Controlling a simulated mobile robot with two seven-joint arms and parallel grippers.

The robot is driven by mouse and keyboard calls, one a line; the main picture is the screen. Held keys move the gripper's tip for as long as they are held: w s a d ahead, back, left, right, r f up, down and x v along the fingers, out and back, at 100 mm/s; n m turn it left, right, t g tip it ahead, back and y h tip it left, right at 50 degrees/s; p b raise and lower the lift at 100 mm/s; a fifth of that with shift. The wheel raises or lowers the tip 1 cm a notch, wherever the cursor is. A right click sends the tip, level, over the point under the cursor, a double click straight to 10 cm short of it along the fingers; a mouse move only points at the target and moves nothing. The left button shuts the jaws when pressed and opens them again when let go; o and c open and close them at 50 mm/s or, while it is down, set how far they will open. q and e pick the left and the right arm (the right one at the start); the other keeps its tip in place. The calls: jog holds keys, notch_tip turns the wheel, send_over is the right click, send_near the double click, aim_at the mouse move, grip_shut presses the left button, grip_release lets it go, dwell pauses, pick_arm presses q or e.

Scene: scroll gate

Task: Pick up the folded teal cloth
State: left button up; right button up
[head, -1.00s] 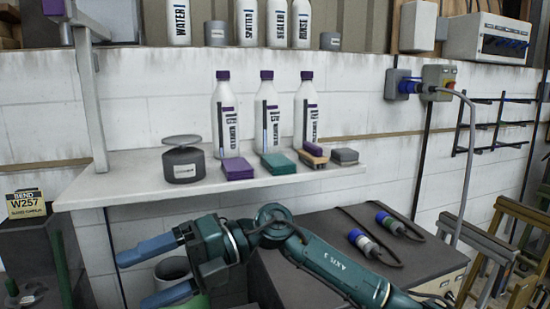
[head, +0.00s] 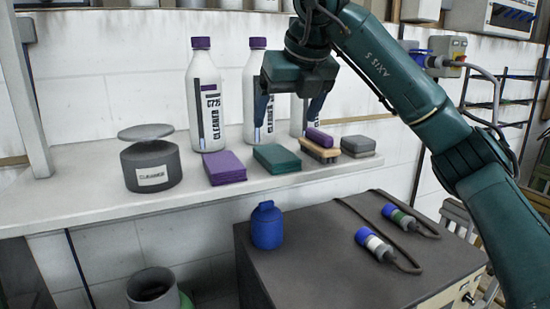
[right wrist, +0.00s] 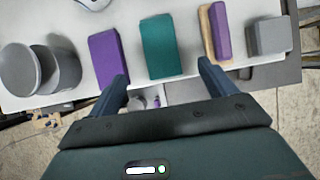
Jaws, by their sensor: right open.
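The folded teal cloth (head: 277,158) lies flat on the pale shelf (head: 110,197), between a purple folded cloth (head: 224,167) and a wooden brush with a purple top (head: 320,145). My right gripper (head: 285,128) is open and empty, pointing down above the shelf near the teal cloth. In the right wrist view the teal cloth (right wrist: 160,46) shows ahead of the gap between the open fingers (right wrist: 162,75), and nothing is between them. My left gripper is not in view.
Several white cleaner bottles (head: 208,105) stand behind the cloths. A grey canister (head: 151,165) is at left and grey blocks (head: 358,147) at right. Below, a dark cabinet (head: 330,260) holds a blue bottle (head: 267,226) and two cabled plugs (head: 375,243).

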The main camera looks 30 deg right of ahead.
aim_at(277, 153)
jog(key=p+x, duration=0.1)
jog(key=x, duration=0.9)
jog(key=shift+s, duration=0.1)
jog(key=shift+f, duration=0.15)
jog(key=c, duration=1.1)
